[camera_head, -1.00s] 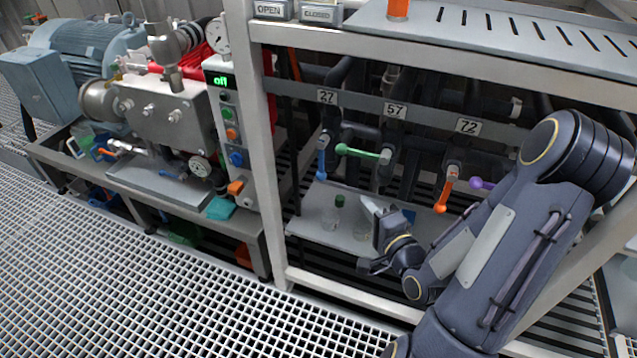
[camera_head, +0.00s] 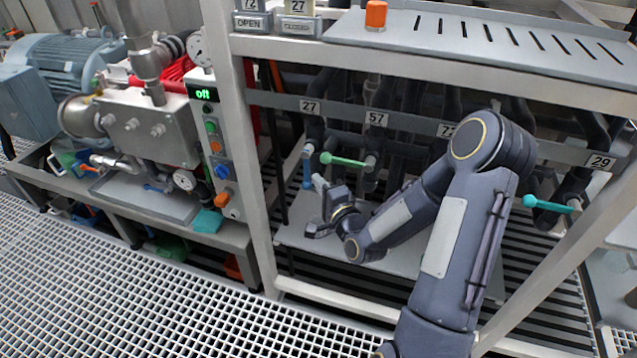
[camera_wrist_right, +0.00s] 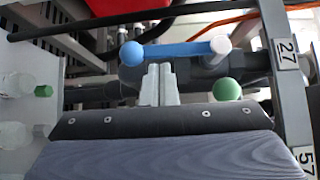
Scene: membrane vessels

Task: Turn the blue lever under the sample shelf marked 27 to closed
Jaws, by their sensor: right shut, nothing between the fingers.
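The blue lever (camera_head: 307,172) hangs down from its valve under the shelf label 27 (camera_head: 310,106). In the right wrist view the blue lever (camera_wrist_right: 175,51) lies across the picture, its ball knob at the left and its pivot at the right, near the sideways label 27 (camera_wrist_right: 287,54). My right gripper (camera_head: 318,183) is shut and empty, close beside the lower part of the lever. In the right wrist view its fingertips (camera_wrist_right: 159,70) are just below the middle of the lever; I cannot tell whether they touch. My left gripper is not in view.
The green lever (camera_head: 343,160) under label 57 (camera_head: 376,118) is just right of the gripper; its knob (camera_wrist_right: 228,89) shows beside the fingers. A teal lever (camera_head: 548,205) is near label 29. OPEN (camera_head: 250,22) and CLOSED (camera_head: 297,27) plates sit above. A frame post (camera_head: 256,180) stands left.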

